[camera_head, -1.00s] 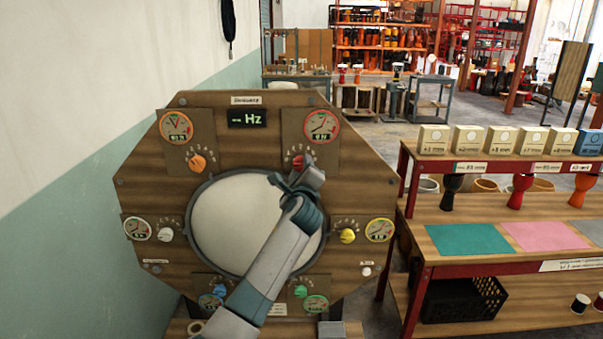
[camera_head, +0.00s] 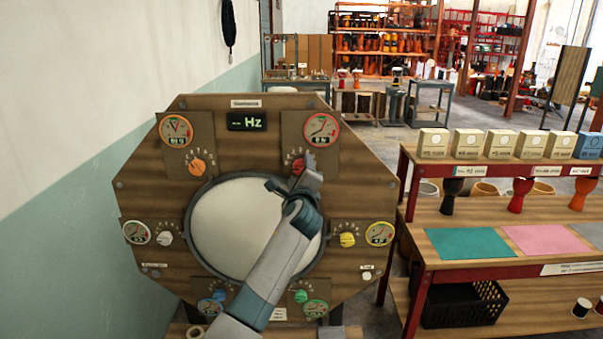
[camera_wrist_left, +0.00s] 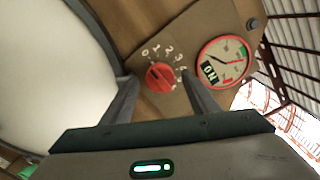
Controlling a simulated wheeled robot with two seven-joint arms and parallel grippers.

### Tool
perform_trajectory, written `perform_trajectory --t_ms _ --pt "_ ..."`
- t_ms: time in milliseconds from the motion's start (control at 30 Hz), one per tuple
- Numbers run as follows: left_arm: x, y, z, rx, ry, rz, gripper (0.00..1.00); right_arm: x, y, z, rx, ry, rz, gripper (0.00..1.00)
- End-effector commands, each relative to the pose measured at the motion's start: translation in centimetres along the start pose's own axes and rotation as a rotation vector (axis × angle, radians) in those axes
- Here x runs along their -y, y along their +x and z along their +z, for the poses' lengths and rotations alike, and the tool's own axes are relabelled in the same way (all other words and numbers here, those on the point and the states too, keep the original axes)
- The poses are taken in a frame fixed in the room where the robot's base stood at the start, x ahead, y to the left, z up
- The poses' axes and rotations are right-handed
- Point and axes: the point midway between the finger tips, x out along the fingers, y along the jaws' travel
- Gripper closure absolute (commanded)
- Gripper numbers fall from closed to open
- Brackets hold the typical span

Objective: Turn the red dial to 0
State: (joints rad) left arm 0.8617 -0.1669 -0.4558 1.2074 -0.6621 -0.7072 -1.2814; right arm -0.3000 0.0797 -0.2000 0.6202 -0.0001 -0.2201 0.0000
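The red dial (camera_head: 298,166) sits at the upper right of the octagonal wooden panel, below a red-rimmed gauge (camera_head: 321,130). In the left wrist view the red dial (camera_wrist_left: 160,77) is at the centre, with a number scale beginning at 0 on its upper left. A dark mark shows on its face, but I cannot tell its exact setting. My left gripper (camera_head: 293,184) is at the dial, partly covering it in the head view. Its fingers (camera_wrist_left: 158,79) are open, one on each side of the dial, with visible gaps. The right gripper is out of view.
Orange (camera_head: 197,167), white (camera_head: 165,239), yellow (camera_head: 347,240), blue (camera_head: 219,295) and green (camera_head: 300,296) dials surround the big pale drumhead (camera_head: 230,220). A red-framed shelf (camera_head: 470,270) with boxes and goblet drums stands at right. A wall is at left.

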Motion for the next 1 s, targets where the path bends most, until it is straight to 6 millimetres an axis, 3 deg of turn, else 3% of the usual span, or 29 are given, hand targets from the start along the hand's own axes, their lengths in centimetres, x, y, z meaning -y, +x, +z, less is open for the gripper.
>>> perform_trajectory --t_ms 467,1000 --pt "-0.1 -1.4 0.0 0.001 0.000 -0.001 0.45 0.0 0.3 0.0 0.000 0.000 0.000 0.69" --pt "-0.2 -9.2 -0.1 0.000 -0.001 -0.002 0.45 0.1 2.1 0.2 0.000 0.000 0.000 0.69"
